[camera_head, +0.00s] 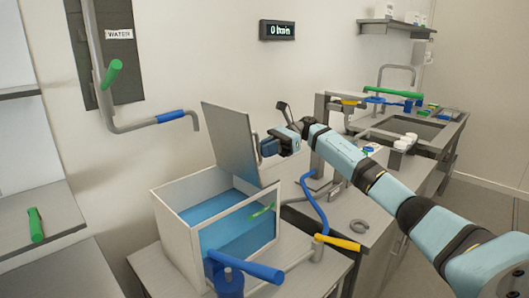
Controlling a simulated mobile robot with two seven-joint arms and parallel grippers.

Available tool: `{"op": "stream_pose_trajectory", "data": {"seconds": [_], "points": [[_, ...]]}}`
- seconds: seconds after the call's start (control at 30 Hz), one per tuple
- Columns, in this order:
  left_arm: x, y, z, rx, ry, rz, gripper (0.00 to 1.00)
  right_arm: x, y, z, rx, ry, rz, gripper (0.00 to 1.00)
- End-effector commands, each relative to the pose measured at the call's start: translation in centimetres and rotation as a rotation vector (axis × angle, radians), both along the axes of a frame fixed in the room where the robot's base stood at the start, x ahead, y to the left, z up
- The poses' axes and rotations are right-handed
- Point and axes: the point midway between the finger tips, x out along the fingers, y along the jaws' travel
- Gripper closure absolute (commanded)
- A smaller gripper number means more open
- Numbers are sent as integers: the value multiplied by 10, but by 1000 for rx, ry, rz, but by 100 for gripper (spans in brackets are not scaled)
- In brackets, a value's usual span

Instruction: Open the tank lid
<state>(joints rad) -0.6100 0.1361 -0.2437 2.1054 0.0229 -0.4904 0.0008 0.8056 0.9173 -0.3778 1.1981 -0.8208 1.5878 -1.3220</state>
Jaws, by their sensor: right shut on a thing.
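The tank (178,225) is a white box with a clear front wall and blue liquid inside, standing on a bench at the lower middle. Its grey lid (228,138) is raised and stands nearly upright above the tank, leaving the top open. My right gripper (262,147) is at the right side of the lid and is shut on it. The exact grip point on the lid is partly hidden by the gripper. My left gripper is not in view.
A pipe with a blue sleeve (170,116) and a green handle (111,73) runs on the wall at left. A blue handle (246,266) and a yellow handle (338,243) are near the tank's front. A sink (412,130) is at back right.

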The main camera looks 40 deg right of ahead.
Motion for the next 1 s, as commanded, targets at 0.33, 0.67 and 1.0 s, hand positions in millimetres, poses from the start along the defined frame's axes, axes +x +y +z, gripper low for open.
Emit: {"op": "stream_pose_trajectory", "data": {"seconds": [0.33, 0.67, 1.0], "points": [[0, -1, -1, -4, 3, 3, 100, 0, 0, -1, -1, 1, 1, 69], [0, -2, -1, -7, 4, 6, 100, 0, -1, 0, -1, 1, 0, 62], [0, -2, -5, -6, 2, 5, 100, -6, -53, 10, -1, 0, -4, 62]]}}
